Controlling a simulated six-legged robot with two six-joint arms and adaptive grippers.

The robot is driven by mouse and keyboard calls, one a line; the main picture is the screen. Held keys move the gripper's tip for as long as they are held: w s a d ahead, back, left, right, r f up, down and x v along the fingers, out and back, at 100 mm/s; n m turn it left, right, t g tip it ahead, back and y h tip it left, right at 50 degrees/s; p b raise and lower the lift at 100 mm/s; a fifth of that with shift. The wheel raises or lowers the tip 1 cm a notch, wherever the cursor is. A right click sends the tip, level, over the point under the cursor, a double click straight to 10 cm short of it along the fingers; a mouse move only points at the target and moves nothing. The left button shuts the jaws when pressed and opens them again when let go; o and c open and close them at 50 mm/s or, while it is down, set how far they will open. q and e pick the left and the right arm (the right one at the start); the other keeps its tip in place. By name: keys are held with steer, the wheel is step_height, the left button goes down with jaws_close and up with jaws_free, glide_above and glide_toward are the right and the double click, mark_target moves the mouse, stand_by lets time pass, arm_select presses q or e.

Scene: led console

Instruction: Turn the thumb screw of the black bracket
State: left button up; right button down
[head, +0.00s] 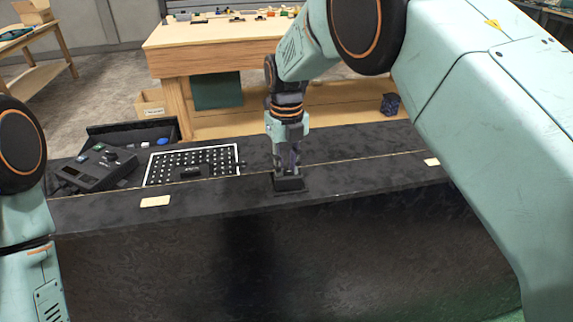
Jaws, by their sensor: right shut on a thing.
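The black bracket (289,185) appears to be the small dark block on the black bench top, right of the dotted board. My right gripper (287,172) points straight down at it, with its fingers closed at the block's upper side. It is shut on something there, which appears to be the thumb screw. The screw itself is hidden by the fingers and too small to make out. My left arm shows at the left edge, but its gripper is out of view.
A control console (95,167) and an open black bin (130,128) stand farther left. Pale cards (155,202) lie near the bench's front edge.

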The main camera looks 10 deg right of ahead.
mark_target(287, 171)
steer(key=shift+w+r, duration=0.35)
steer(key=c, duration=1.5)
jaws_free()
steer(key=o, duration=0.4)
steer(key=shift+s+f, duration=0.15)
steer(key=shift+f, duration=0.05)
step_height(287, 171, up, 12)
steer(key=shift+s+f, duration=0.1)
steer(key=shift+s, duration=0.05)
